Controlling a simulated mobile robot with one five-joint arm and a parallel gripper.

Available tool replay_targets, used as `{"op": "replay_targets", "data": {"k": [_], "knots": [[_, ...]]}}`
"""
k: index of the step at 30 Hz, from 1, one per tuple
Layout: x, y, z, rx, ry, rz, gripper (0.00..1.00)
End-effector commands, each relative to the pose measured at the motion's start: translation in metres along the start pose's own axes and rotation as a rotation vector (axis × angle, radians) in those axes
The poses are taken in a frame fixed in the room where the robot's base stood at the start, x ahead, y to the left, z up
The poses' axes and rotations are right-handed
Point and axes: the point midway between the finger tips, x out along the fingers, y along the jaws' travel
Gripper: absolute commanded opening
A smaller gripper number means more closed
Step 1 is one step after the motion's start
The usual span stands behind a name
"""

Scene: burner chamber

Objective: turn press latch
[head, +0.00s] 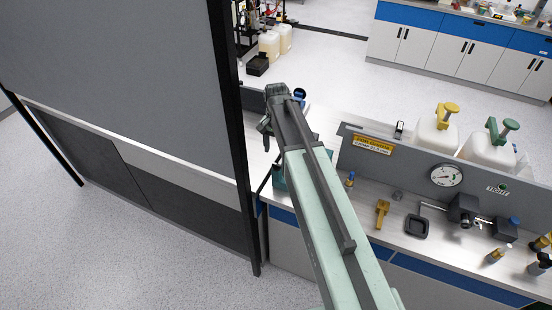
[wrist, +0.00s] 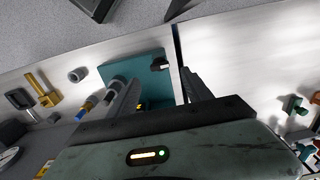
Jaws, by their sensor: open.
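A teal block (wrist: 128,68) lies on the bench below my gripper in the wrist view, with a small black knob-like part (wrist: 160,64) at its edge. I cannot tell for sure that this part is the press latch. In the head view only an edge of the teal block (head: 278,178) shows beside my arm. My gripper (wrist: 160,84) is open, its two dark fingers apart above the block with nothing visibly held. In the head view my gripper (head: 268,125) is at the far end of the arm, and its fingertips are hard to make out.
A tall grey panel (head: 120,70) with a black post stands left of my arm. A yellow handle (head: 382,213), a black square pan (head: 417,226) and a gauge (head: 446,175) are to the right. White jugs (head: 437,130) stand behind the grey divider.

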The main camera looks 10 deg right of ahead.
Motion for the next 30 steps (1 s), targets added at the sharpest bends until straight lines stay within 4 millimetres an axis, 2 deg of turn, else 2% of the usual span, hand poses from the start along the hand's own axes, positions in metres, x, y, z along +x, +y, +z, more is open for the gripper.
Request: {"op": "replay_targets", "data": {"k": [1, 9, 12, 21, 22, 28, 30], "knots": [[0.011, 0.001, 0.0, 0.001, 0.0, 0.0, 0.58], [0.059, 0.001, -0.001, 0.001, 0.0, 0.0, 0.58], [0.071, 0.002, -0.001, 0.001, 0.0, 0.0, 0.58], [0.071, 0.002, -0.001, 0.001, 0.0, 0.0, 0.58], [0.071, 0.002, -0.001, 0.001, 0.0, 0.0, 0.55], [0.071, 0.002, -0.001, 0.001, 0.0, 0.0, 0.0], [0.071, 0.009, -0.006, 0.004, 0.0, 0.0, 0.0]]}}
